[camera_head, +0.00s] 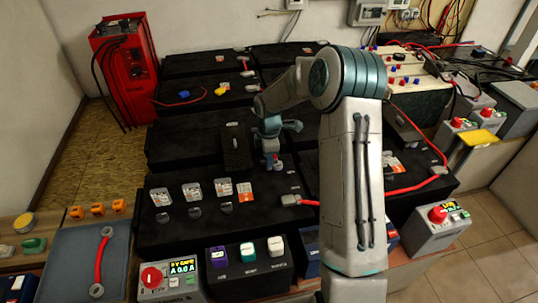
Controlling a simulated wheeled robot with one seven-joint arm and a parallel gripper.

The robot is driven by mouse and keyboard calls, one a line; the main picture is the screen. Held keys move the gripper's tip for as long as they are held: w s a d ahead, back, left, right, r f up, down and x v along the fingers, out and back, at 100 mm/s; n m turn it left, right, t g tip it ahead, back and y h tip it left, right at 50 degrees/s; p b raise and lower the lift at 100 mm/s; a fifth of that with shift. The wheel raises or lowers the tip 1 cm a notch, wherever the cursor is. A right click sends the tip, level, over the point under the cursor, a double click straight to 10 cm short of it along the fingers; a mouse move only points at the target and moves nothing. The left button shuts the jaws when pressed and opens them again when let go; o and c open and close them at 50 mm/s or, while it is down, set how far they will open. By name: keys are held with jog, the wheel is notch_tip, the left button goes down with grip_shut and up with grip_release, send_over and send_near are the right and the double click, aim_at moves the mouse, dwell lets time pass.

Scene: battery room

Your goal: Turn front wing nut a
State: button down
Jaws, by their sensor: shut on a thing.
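My gripper (272,158) points down over the black battery block in the middle of the view, reached by my arm from the right. Its fingers are shut on a small part at the block's top, which I take to be front wing nut a. The fingers hide most of that part, so its shape and angle cannot be told. Small blue and red patches show at the fingertips. The front black battery block (165,233) lies just below and in front of the gripper, with several clear caps and dark round plugs on top.
A red charger cabinet (125,70) stands at the back left. A red cable (418,186) curves over the right block. A grey box with a red knob (172,279) and a dark box with coloured switches (247,262) stand in front. My arm hides part of the right side.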

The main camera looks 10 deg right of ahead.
jog(key=shift+n, duration=0.5)
jog(key=c, duration=1.5)
grip_release()
notch_tip(320, 180, up, 14)
jog(key=shift+f+p, duration=0.1)
jog(key=shift+p, duration=0.3)
